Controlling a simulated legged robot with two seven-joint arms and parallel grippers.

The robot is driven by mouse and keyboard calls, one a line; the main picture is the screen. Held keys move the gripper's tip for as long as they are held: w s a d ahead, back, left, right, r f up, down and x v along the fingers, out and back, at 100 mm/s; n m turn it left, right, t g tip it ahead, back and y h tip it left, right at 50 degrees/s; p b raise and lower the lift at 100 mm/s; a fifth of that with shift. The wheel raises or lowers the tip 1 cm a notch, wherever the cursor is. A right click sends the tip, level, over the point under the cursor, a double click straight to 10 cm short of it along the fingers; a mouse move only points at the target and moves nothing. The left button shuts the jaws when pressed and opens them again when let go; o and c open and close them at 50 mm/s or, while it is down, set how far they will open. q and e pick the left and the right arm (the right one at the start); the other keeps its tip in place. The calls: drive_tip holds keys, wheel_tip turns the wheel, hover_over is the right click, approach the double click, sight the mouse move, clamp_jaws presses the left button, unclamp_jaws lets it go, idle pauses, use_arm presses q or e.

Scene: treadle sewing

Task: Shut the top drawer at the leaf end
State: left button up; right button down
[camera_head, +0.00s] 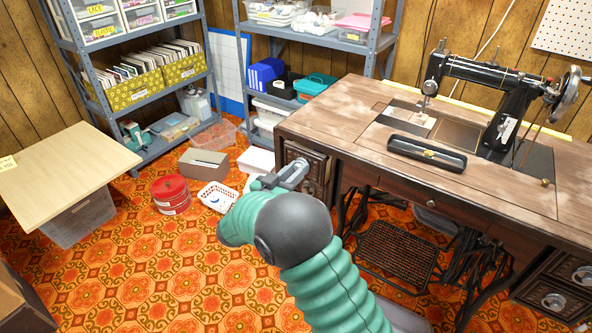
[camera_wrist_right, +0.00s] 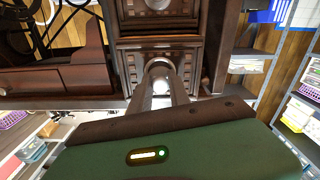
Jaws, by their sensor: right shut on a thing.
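The dark wooden sewing table (camera_head: 330,125) has a stack of carved drawers at its left end. The top drawer (camera_head: 318,160) there is partly hidden behind my right gripper (camera_head: 290,176). In the right wrist view, which is upside down, my right gripper (camera_wrist_right: 165,88) has its fingers closed on the round metal pull (camera_wrist_right: 160,68) of the top drawer (camera_wrist_right: 128,68). A lower drawer (camera_wrist_right: 130,20) with its own pull shows beyond it. How far the top drawer stands out cannot be told clearly. My left gripper is not in view.
A black sewing machine (camera_head: 500,85) and a dark case (camera_head: 427,152) are on the table. The iron treadle (camera_head: 395,255) is below. A white basket (camera_head: 217,197), a red tin (camera_head: 170,195) and a grey box (camera_head: 203,164) stand on the floor left of the drawers.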

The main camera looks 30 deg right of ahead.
sight(305, 161)
drive_tip(key=shift+w+d+r, duration=0.1)
drive_tip(key=shift+d, duration=0.05)
drive_tip(key=p+x, duration=0.2)
drive_tip(key=x, duration=0.1)
drive_tip(key=shift+w+d+p, duration=0.2)
drive_tip(key=shift+d+p, duration=0.1)
drive_tip(key=shift+d, duration=0.1)
drive_tip(key=c, duration=1.6)
unclamp_jaws()
drive_tip(key=shift+o, duration=0.6)
